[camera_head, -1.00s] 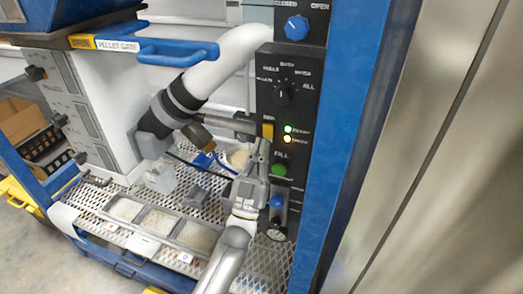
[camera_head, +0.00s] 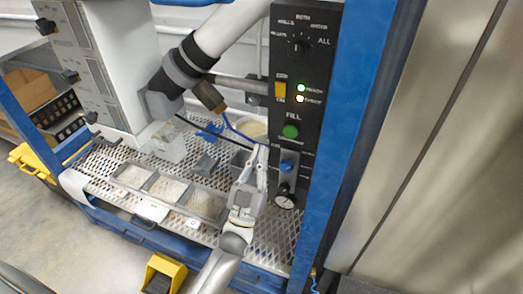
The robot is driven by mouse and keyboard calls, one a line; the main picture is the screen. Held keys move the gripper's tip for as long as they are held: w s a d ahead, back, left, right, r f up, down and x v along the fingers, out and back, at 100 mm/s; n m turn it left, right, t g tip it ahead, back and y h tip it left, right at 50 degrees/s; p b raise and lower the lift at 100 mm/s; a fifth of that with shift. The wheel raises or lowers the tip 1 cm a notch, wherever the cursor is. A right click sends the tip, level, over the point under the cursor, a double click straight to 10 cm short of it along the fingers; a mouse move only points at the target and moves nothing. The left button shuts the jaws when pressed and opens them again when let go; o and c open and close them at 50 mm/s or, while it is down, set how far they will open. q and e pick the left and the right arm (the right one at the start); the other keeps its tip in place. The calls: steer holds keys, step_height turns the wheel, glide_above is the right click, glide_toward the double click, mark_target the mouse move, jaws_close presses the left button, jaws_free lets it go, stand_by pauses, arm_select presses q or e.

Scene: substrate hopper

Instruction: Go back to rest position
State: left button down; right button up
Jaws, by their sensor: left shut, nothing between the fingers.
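My left gripper (camera_head: 261,158) is in front of the black control panel (camera_head: 300,95), to the left of its lower part. Its fingers are shut with nothing held between them. My left arm comes up from the bottom of the view. The panel carries a green FILL button (camera_head: 290,131), a blue knob (camera_head: 287,165) below it, a yellow switch (camera_head: 280,93) and a black selector dial (camera_head: 299,46). Two indicator lights beside the switch are lit. The gripper appears apart from the button. My right gripper is not in view.
A perforated metal shelf (camera_head: 101,160) holds a tray with three compartments of pale material (camera_head: 167,187). A blue post (camera_head: 345,130) stands right of the panel. A white pipe (camera_head: 232,27) crosses above. A yellow-and-black object (camera_head: 163,272) is on the floor below.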

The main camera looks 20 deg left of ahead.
arm_select(q)
steer(key=shift+s+r, duration=0.1)
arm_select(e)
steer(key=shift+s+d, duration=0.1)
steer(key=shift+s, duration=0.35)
arm_select(q)
step_height(320, 180, down, 19)
steer(key=d+m+g+h, duration=0.1)
steer(key=d+g, duration=0.1)
steer(key=g, duration=0.4)
steer(key=s+a+f+g, duration=0.1)
steer(key=s+f+g, duration=0.35)
steer(key=f, duration=0.75)
steer(key=s+f+g, duration=0.3)
steer(key=s+f, duration=0.2)
steer(key=f, duration=0.7)
steer(key=s+a+f+m+g, duration=0.15)
steer(key=s+f+g, duration=0.45)
steer(key=s+f, duration=0.7)
steer(key=s+a+f+g+y, duration=0.1)
steer(key=s+a+f+g, duration=0.1)
steer(key=s, duration=0.9)
steer(key=s+a+f+g+y, duration=0.1)
steer(key=s+a+f+g, duration=0.2)
steer(key=s, duration=0.8)
steer(key=shift+s+a+f+g, duration=0.25)
steer(key=shift+f+g, duration=0.2)
steer(key=shift+f, duration=0.25)
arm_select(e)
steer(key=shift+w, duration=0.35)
